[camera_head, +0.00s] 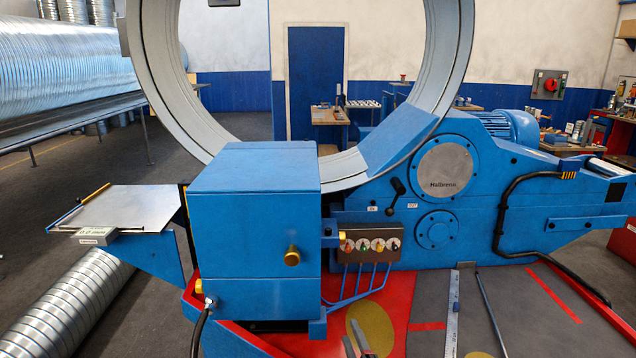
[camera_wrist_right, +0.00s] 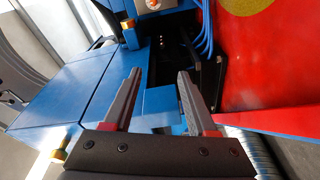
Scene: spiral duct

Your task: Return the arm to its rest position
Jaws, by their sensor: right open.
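Beyond the fingers lies the blue machine housing (camera_wrist_right: 95,85), which is the blue box (camera_head: 255,235) in the head view. The right arm itself is hidden below the head view. My left gripper shows in neither view.
The blue machine carries a large metal ring (camera_head: 455,60) and a panel with several knobs (camera_head: 370,246). A red platform (camera_head: 400,300) lies in front, with a steel ruler (camera_head: 452,315) and a thin dark rod (camera_head: 488,308). A metal side table (camera_head: 122,207) and spiral duct (camera_head: 70,305) are left.

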